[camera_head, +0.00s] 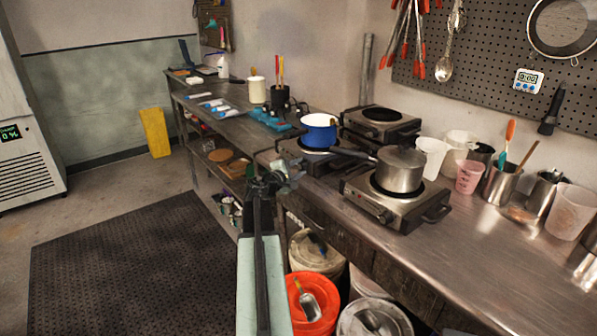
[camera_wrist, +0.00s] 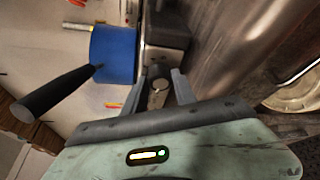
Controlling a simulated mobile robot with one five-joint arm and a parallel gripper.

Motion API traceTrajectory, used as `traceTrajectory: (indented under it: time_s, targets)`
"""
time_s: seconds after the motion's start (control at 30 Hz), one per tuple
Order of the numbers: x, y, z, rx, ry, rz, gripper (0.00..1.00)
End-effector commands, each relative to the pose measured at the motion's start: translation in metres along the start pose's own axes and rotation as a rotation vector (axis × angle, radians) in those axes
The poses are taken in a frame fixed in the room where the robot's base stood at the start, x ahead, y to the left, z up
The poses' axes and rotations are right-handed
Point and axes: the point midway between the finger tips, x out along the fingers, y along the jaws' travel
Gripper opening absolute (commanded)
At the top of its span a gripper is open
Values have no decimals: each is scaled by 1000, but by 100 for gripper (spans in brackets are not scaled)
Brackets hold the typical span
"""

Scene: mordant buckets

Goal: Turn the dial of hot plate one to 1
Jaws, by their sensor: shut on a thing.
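My gripper (camera_head: 284,178) is at the front of a steel hot plate (camera_head: 291,149) that carries a blue pot (camera_head: 318,131). In the wrist view, my gripper (camera_wrist: 158,88) has its two fingers on either side of a round dial (camera_wrist: 158,94) on the front of that hot plate (camera_wrist: 166,34), shut on it. The blue pot (camera_wrist: 113,55) and its black handle stand beyond. In the head view the dial is hidden by my gripper. I cannot read its setting or any number on the hot plate.
A second hot plate (camera_head: 376,208) with a steel saucepan (camera_head: 399,169) stands to the right, its handle reaching left. Another hot plate (camera_head: 380,123) is behind. Cups and containers crowd the counter's right. Buckets, one orange (camera_head: 314,311), stand below. A floor mat (camera_head: 125,270) lies left.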

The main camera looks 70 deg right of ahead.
Motion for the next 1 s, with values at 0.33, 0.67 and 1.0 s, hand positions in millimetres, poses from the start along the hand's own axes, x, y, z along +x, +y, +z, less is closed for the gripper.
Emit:
traceTrajectory:
  time_s: [0.33,0.67,1.0]
  targets:
    - [0,-6,-3,238,4,99,0]
    - [0,-5,-3,389,5,161,0]
    - [0,-4,-3,431,5,179,0]
